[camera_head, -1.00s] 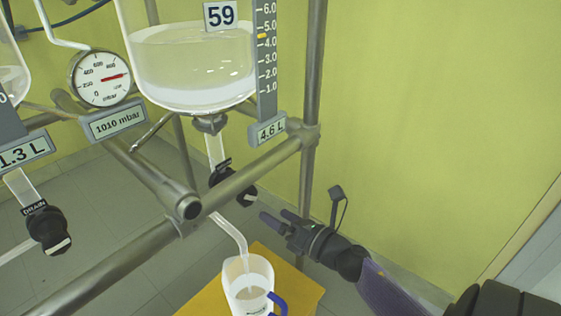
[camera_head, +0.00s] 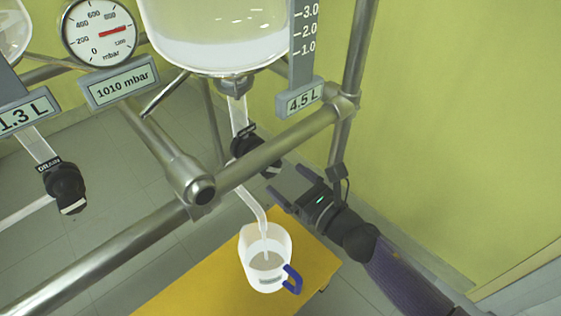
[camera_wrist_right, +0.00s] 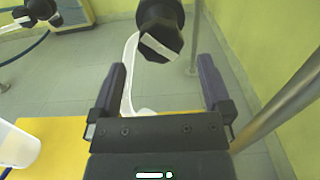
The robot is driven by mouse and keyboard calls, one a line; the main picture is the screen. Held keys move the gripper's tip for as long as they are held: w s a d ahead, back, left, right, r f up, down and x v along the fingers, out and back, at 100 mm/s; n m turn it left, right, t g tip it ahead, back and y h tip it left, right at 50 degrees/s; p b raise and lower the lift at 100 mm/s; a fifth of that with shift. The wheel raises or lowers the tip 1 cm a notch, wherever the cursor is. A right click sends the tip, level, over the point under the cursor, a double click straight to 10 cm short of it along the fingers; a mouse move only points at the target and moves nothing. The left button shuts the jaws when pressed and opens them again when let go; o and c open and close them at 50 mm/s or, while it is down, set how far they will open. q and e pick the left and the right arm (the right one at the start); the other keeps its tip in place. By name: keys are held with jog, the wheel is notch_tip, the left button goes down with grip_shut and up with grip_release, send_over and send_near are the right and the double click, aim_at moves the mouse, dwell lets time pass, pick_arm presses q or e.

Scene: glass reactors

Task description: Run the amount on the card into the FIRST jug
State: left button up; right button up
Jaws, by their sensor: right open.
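The glass reactor (camera_head: 215,45) holds pale liquid, and its readout (camera_head: 304,98) shows 4.5 L. Below it, a black drain valve knob (camera_head: 262,160) sits on the outlet; in the right wrist view the knob (camera_wrist_right: 160,32) has a white bar lying at a slant. A clear outlet tube (camera_head: 252,207) ends over the jug (camera_head: 256,277), a white jug with a blue handle and some liquid inside. A thin stream seems to fall from the tube. My right gripper (camera_head: 283,180) is open and empty, just short of the knob. My left gripper and the card are out of view.
The jug stands on a yellow stand (camera_head: 195,292). A metal frame rail (camera_head: 285,140) crosses close to the knob, with an upright post (camera_head: 352,100) right of it. Another drain valve (camera_head: 65,187) with a 1.3 L readout (camera_head: 24,116) is at left. A pressure gauge (camera_head: 98,32) hangs above.

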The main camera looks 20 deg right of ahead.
aim_at(274, 169)
jog(key=b+x, duration=0.1)
jog(key=x, duration=0.4)
jog(key=shift+w+a, duration=0.15)
jog(key=shift+w, duration=0.2)
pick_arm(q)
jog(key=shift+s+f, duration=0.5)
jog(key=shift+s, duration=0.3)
pick_arm(e)
jog(key=shift+c, duration=0.3)
jog(key=c, duration=1.1)
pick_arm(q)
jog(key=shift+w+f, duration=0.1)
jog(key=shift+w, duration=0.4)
pick_arm(e)
jog(key=shift+m, duration=0.3)
